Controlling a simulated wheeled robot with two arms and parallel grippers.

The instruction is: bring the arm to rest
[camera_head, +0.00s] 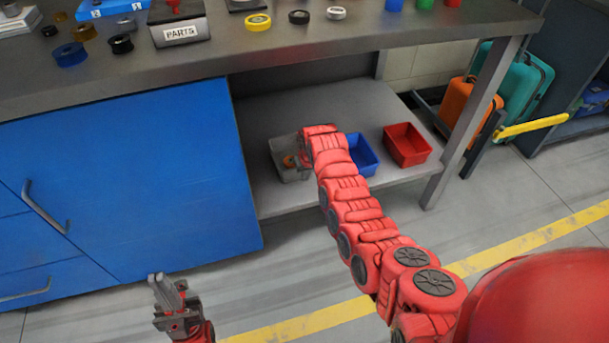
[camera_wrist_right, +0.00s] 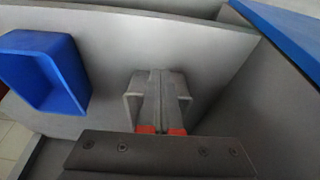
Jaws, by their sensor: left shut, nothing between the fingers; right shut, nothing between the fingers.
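My right arm (camera_head: 345,193) is red and stretches from the lower right to the lower shelf under the workbench. Its gripper is largely hidden behind the wrist in the head view, beside the grey bin (camera_head: 280,174). In the right wrist view the right gripper (camera_wrist_right: 158,74) is shut and empty, with grey surfaces around it. I cannot tell how far its tips are from them. My left gripper (camera_head: 167,283) is shut and empty, low over the floor in front of the blue cabinet.
A blue bin (camera_head: 363,158) and a red bin (camera_head: 406,145) stand right of the grey bin on the shelf (camera_head: 268,115). The blue cabinet (camera_head: 120,180) and a table leg (camera_head: 470,130) flank the shelf. Open floor lies in front.

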